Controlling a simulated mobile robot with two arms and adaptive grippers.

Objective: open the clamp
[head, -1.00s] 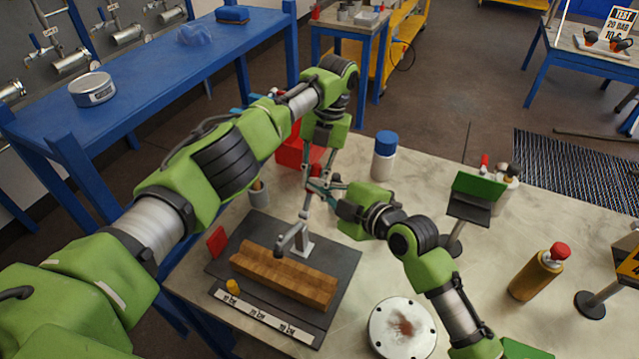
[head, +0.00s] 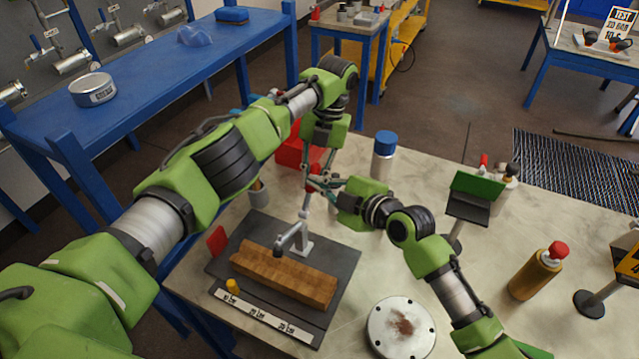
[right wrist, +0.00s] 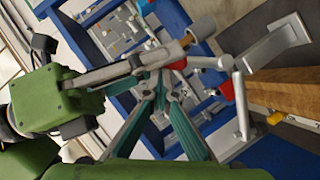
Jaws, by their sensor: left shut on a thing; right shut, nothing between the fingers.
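The clamp (head: 296,240) stands on a dark base plate (head: 222,262), behind a wooden block (head: 285,276). Its grey arm reaches over the block's back edge, and a grey lever (head: 305,212) rises steeply from it. The clamp also shows at the upper right of the right wrist view (right wrist: 275,48). My left gripper (head: 311,184) points down and is shut on the clamp lever near its top, partly hiding it. My right gripper (head: 328,184) comes from the right, shut and empty, close beside the left fingers. Its teal fingers (right wrist: 160,88) show in the right wrist view; contact is unclear.
A red box (head: 292,152) and a cup (head: 259,192) stand behind the plate. A white bottle with blue cap (head: 384,160), a small green-topped stand (head: 475,195), a round flange (head: 400,328) and a brown bottle (head: 536,273) stand to the right. The tabletop between them is clear.

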